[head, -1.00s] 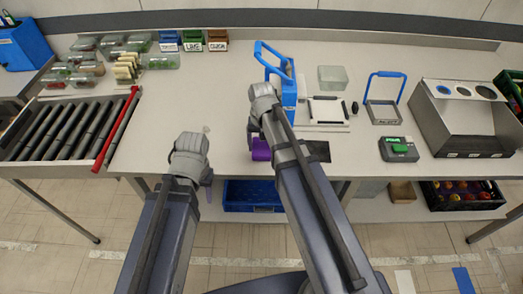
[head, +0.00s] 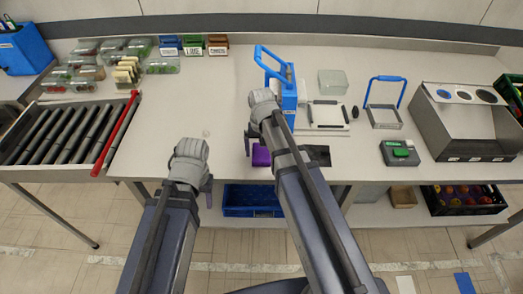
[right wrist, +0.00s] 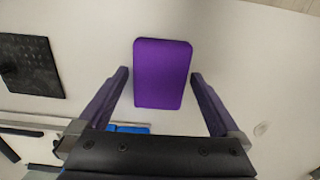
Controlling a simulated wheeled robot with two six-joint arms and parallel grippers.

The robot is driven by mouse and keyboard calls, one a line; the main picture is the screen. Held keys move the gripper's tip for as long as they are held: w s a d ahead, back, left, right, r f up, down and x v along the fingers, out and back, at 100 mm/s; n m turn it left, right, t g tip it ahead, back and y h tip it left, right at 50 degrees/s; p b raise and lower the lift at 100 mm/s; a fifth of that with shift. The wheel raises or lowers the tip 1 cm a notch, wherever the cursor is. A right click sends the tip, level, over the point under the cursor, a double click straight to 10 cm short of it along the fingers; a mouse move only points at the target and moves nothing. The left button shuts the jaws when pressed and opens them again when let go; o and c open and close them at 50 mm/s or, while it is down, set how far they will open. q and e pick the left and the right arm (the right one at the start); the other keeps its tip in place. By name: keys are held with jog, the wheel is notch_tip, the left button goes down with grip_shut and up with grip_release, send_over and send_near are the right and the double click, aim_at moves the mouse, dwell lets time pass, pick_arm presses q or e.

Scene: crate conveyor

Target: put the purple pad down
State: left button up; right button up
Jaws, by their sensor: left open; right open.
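The purple pad (head: 261,156) lies flat on the pale table near its front edge, just left of a black square mat (head: 320,156). In the right wrist view the pad (right wrist: 162,73) sits between the spread fingers of my right gripper (right wrist: 160,75), with a gap on each side. My right gripper (head: 256,142) is open and over the pad in the head view, partly hidden by its own arm. My left gripper (head: 207,188) is open and empty, in front of the table's front edge, left of the pad.
A blue-handled holder (head: 287,90) and a white frame (head: 328,114) stand behind the pad. A green-and-grey device (head: 399,152) is to the right. A roller conveyor (head: 60,135) with a red bar is at the left. The table left of the pad is clear.

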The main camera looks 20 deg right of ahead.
aim_at(261, 152)
notch_tip(261, 152, up, 12)
jog(key=p, duration=1.2)
pick_arm(q)
notch_tip(261, 152, up, 12)
pick_arm(e)
jog(key=s+a+n+h, duration=0.1)
jog(key=s+a+n, duration=0.6)
jog(key=s+a, duration=0.3)
jog(key=s, duration=0.4)
jog(key=shift+s+a+r, duration=0.15)
jog(key=shift+a+r, duration=0.05)
pick_arm(q)
jog(key=shift+r, duration=0.1)
pick_arm(e)
jog(key=shift+f, duration=0.1)
pick_arm(q)
notch_tip(261, 152, down, 4)
jog(key=b, duration=0.4)
pick_arm(e)
notch_tip(261, 152, down, 4)
jog(key=shift+r, duration=0.1)
